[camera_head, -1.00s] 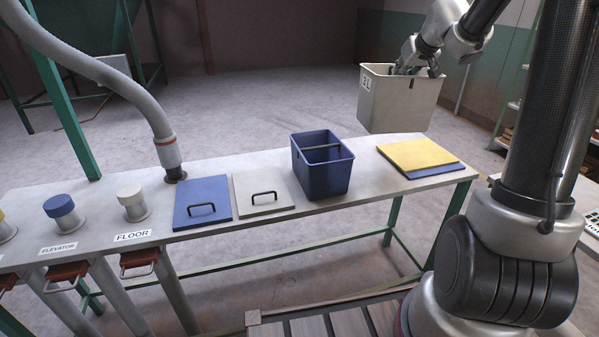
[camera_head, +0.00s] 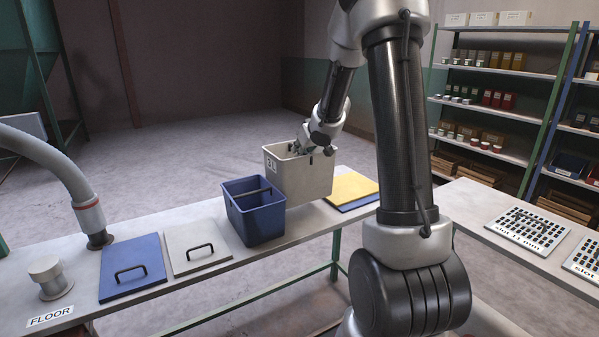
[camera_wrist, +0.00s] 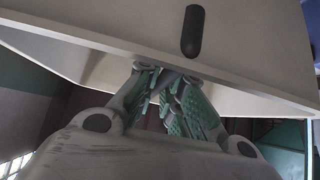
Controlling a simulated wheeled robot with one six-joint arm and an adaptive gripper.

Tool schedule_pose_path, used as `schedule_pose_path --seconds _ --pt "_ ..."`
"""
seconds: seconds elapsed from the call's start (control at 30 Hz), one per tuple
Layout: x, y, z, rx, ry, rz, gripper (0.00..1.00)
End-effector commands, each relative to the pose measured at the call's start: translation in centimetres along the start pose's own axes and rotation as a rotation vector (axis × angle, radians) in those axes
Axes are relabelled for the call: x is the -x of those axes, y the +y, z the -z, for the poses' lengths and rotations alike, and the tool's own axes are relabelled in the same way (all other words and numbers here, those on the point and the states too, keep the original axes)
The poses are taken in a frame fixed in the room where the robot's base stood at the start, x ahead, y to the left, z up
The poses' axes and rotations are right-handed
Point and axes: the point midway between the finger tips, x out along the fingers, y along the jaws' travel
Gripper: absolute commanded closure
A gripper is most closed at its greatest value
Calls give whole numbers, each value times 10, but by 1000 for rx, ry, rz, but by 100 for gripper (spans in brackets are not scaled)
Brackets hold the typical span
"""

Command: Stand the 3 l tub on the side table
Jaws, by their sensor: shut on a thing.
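The fingertips' exact contact is partly hidden. A second table (camera_head: 467,207), which may be the side table, stands at the right and carries two slotted boards (camera_head: 528,231).
The long bench (camera_head: 215,285) holds a blue tub (camera_head: 262,222) with a divider, a blue lid (camera_head: 128,265), a grey lid (camera_head: 185,240) and a yellow sheet (camera_head: 352,188). Shelves (camera_head: 495,95) stand behind the second table. The second table's near-left part looks clear.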

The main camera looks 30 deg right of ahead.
Motion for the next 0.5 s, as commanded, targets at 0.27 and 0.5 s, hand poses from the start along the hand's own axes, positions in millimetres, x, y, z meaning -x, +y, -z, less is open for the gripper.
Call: schedule_pose_path --seconds 0.27,0.5 --pt "-23 0 -23 0 0 0 100" --pt "-47 -1 -46 0 -1 0 100"
